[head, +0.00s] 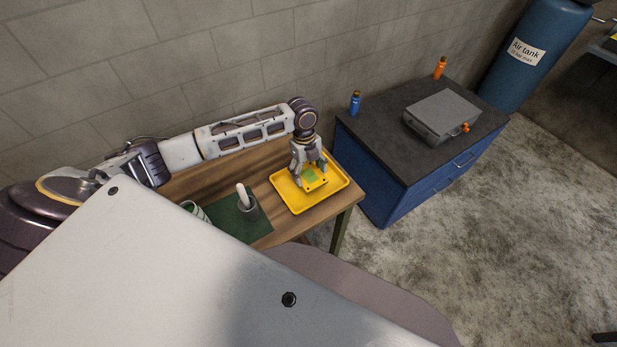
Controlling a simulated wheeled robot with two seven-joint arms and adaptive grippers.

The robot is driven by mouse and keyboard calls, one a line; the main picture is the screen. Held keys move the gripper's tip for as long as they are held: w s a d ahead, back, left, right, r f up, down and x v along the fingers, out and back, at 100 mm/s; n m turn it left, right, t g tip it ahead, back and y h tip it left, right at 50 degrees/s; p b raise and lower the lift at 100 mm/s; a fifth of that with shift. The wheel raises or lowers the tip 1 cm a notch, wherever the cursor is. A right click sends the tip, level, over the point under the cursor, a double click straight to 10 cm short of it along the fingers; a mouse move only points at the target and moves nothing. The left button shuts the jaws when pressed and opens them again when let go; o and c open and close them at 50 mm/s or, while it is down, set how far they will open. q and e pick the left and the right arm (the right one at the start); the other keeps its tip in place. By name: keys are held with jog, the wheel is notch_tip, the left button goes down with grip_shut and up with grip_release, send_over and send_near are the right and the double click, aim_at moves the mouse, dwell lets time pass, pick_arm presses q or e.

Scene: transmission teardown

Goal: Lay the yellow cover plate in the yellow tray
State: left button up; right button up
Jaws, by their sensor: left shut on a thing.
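The yellow tray (297,206) lies at the right end of the wooden table. My left gripper (312,177) points down over the middle of the tray. It is shut on the yellow cover plate (317,186), which shows a green patch on it. The plate is over or in the tray; I cannot tell whether it touches the tray floor. The fingers hide part of the plate. My right gripper is not in view.
A green mat (232,222) with a grey cup holding a white rod (246,198) lies left of the tray. A striped round part (196,209) is partly hidden. A blue cabinet (385,185) with a grey case (440,114) and bottles stands to the right.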

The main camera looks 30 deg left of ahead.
aim_at(308, 174)
pick_arm(q)
jog(key=shift+f, duration=1.85)
jog(key=shift+f, duration=0.1)
jog(key=o, duration=1.6)
notch_tip(308, 174, up, 12)
jog(key=a, duration=0.1)
jog(key=shift+w+a+b, duration=0.25)
jog(key=shift+w+b, duration=0.15)
jog(key=shift+w, duration=0.05)
